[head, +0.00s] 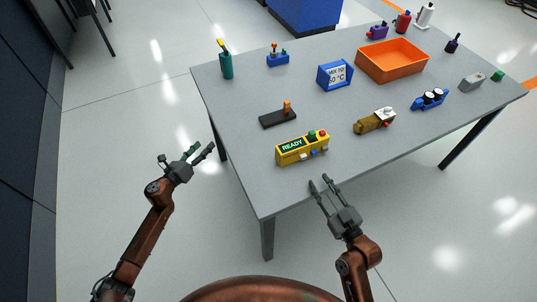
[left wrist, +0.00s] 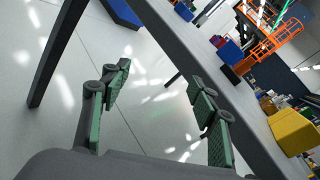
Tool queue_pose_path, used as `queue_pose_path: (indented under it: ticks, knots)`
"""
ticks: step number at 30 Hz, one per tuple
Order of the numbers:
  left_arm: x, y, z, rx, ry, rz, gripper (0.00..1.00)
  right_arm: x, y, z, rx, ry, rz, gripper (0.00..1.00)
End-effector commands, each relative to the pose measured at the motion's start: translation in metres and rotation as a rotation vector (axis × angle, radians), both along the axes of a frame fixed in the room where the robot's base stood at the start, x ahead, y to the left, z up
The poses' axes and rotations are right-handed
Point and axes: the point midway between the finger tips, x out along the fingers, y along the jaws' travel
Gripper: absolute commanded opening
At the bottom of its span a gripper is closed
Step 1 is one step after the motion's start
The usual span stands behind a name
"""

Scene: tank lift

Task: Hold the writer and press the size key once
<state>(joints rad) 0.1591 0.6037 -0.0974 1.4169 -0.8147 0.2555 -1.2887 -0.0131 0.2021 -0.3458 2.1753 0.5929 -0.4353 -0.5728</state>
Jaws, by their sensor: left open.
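The writer (head: 296,151) is a yellow box with a green READY display, near the front edge of the grey table. It has a green and a red knob on top and small blue and white keys low on its front; I cannot read which is the size key. It also shows in the left wrist view (left wrist: 293,131), cut by the right edge. My left gripper (head: 199,152) is open and empty, left of the table and apart from the writer. My right gripper (head: 322,182) has its fingers apart, empty, in front of the writer near the table edge.
On the table (head: 235,130) stand a black base with an orange peg (head: 278,118), a brown-gold piece (head: 374,121), a blue sign (head: 335,75), an orange tray (head: 392,76) and a teal bottle (head: 226,66). The table surface left of the writer is clear.

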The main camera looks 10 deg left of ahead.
Motion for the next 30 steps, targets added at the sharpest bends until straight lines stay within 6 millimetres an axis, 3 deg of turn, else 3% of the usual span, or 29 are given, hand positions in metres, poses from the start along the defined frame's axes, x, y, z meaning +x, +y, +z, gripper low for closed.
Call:
queue_pose_path:
  ticks: [1, 4, 9, 15, 18, 23, 30]
  knots:
    - [0.006, -0.015, 0.028, 0.072, -0.059, -0.05, 0.55, 0.0, 0.0, 0.0, 0.0, 0.0, 0.0, 0.29]
    - [0.008, -0.057, 0.065, 0.193, -0.152, -0.158, 0.55, 0.0, 0.0, 0.0, 0.0, 0.0, 0.0, 0.29]
    - [-0.006, -0.15, 0.088, 0.262, -0.245, -0.359, 0.55, 0.0, 0.0, 0.0, 0.0, 0.0, 0.0, 0.29]
    - [-0.035, -0.237, 0.101, 0.293, -0.321, -0.557, 0.55, 0.0, 0.0, 0.0, 0.0, 0.0, 0.0, 0.29]
    - [-0.047, -0.264, 0.105, 0.307, -0.348, -0.622, 0.55, 0.0, 0.0, 0.0, 0.0, 0.0, 0.0, 0.29]
    - [-0.058, -0.286, 0.107, 0.314, -0.37, -0.676, 0.55, 0.0, 0.0, 0.0, 0.0, 0.0, 0.0, 0.29]
    - [-0.045, -0.309, 0.109, 0.314, -0.374, -0.683, 0.55, 0.0, 0.0, 0.0, 0.0, 0.0, 0.0, 0.29]
